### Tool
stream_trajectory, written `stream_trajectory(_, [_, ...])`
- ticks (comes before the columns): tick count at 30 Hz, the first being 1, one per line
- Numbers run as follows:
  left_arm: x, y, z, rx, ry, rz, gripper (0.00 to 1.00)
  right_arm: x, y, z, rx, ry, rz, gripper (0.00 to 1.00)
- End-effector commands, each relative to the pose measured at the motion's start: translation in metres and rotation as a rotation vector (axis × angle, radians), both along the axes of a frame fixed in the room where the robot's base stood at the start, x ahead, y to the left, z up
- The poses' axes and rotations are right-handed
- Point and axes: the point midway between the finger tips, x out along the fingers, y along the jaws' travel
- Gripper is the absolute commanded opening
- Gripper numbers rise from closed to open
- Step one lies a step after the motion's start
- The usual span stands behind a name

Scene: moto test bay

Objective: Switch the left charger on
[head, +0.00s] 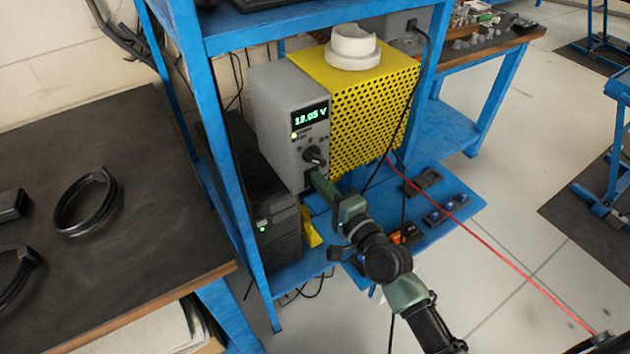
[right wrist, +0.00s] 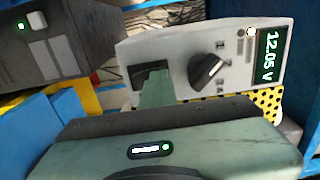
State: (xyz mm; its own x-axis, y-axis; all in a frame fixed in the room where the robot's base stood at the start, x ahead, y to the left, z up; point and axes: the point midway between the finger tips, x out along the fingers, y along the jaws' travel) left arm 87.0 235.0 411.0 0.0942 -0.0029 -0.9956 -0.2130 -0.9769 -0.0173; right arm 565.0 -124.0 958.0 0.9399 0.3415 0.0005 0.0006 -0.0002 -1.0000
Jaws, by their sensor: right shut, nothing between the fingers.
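The left charger (head: 275,105) is a grey box on the blue rack, with a lit green display (head: 311,114) reading 12.05 V. A small lamp (head: 295,135) glows below the display, above a black rotary knob (head: 313,156). In the right wrist view, the charger's front (right wrist: 185,45) shows the knob (right wrist: 207,70) and a dark switch (right wrist: 145,72) beside it. My right gripper (head: 318,180) is shut and empty, its green fingertips (right wrist: 156,75) at the switch and partly covering it. I cannot tell whether they touch it. My left gripper is not in view.
A yellow perforated box (head: 360,105) with a white ring-shaped object (head: 353,45) on top stands right of the charger. A black unit (head: 275,225) with a green light stands lower left. Blue rack posts and hanging cables are close by. A red cable (head: 480,235) crosses on the right.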

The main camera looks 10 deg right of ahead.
Motion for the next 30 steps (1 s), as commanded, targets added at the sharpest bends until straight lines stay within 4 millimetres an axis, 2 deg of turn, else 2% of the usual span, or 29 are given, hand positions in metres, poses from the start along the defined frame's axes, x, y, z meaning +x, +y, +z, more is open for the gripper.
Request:
stream_trajectory(8, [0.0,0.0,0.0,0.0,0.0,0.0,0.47,-0.002,-0.001,0.002,0.002,-0.005,-0.001,0.0])
stream_trajectory(30, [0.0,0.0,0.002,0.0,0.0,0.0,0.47,-0.058,-0.021,0.001,0.0,-0.001,0.0,0.0])
